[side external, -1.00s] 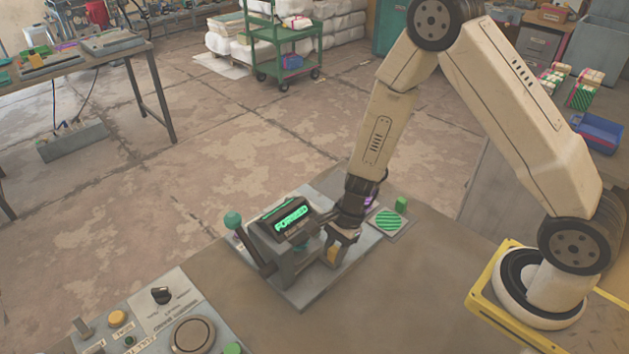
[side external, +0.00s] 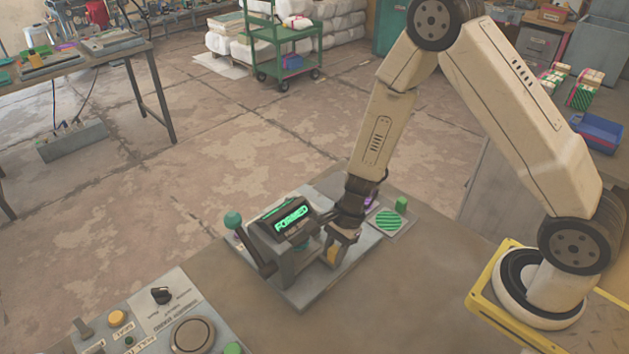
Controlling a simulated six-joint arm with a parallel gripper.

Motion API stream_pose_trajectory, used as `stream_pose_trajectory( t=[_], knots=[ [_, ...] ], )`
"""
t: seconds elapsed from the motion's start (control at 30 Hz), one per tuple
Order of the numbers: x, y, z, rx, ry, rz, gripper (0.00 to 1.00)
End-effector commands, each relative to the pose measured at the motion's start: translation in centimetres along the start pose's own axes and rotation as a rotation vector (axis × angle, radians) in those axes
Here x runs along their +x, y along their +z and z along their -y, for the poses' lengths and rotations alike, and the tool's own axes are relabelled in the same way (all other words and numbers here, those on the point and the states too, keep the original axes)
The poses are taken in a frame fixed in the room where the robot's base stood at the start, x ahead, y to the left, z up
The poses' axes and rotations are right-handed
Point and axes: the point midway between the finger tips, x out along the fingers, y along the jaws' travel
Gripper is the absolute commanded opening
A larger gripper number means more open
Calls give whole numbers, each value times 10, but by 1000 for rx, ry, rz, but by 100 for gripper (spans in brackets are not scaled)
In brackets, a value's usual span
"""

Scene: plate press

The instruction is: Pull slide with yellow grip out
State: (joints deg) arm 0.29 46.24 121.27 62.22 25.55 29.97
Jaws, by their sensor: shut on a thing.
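The plate press (side external: 284,225) stands on a grey base plate (side external: 310,295) on the bench. The slide's yellow grip (side external: 333,253) shows low at the press's right front side. My gripper (side external: 335,250) points down there and is shut on the yellow grip. The fingers cover part of the grip, and the rest of the slide is hidden by the press and gripper.
A green striped pad (side external: 389,221) and a small green block (side external: 402,204) lie right of the press. A purple piece (side external: 368,202) is partly behind my wrist. A control panel (side external: 165,315) is at lower left.

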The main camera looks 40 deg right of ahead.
Motion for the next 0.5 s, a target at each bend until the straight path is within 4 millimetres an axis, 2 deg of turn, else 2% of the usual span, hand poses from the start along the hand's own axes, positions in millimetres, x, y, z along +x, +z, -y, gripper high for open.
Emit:
stream_pose_trajectory(
  t=[0.27,0.5],
  knots=[
    [-2,-3,2,1,-4,0,0],
    [-13,-29,2,4,-6,0,0]
  ],
)
